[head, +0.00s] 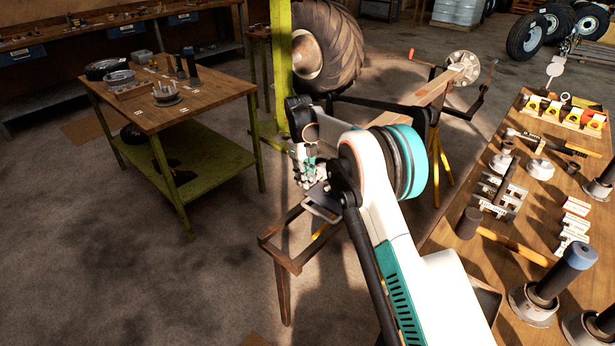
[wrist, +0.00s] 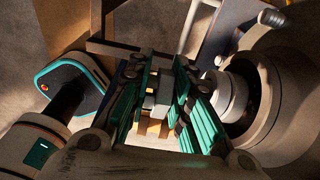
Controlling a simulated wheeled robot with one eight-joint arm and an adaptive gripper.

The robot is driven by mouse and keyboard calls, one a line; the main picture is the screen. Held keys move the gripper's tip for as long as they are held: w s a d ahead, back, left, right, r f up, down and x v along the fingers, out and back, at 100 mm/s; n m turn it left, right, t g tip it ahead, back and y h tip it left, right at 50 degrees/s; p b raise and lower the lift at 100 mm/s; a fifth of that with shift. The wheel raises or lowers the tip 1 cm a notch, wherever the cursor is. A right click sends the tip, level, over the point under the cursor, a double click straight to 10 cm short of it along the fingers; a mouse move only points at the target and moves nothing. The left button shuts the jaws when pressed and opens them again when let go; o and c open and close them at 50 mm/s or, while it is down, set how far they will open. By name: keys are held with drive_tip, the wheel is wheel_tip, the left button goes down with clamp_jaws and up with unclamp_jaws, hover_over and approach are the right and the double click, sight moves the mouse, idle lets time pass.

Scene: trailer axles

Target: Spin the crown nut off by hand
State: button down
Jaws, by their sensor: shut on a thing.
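My gripper (head: 312,178) is in the middle of the head view, over the near end of the trestle stand. In the wrist view its green-padded fingers (wrist: 161,92) are closed on a small pale grey piece (wrist: 163,98). It appears to be the crown nut, but the fingers cover most of it and its slots do not show. A round, stepped, pale hub-like part (wrist: 232,96) with a dark ring lies to the right of the fingers in the wrist view. I cannot tell whether the held piece touches it. My arm hides this area in the head view.
The trestle's brown frame (head: 287,258) stands under my gripper. A far hub disc (head: 463,66) and a big tyre (head: 328,48) are behind. A tool-covered bench (head: 445,232) is close on the right. A green-legged table (head: 215,97) stands left, with clear floor between.

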drive_tip(key=shift+w+d+f, duration=0.3)
drive_tip(key=shift+w+f, duration=0.05)
drive_tip(key=shift+w, duration=0.05)
drive_tip(key=shift+s+a+f, duration=0.1)
drive_tip(key=shift+s, duration=0.05)
drive_tip(key=shift+a+f, duration=0.15)
drive_tip(key=shift+f, duration=0.15)
drive_tip(key=shift+s+a+r, duration=0.1)
drive_tip(key=shift+s+a, duration=1.1)
drive_tip(key=shift+s, duration=0.25)
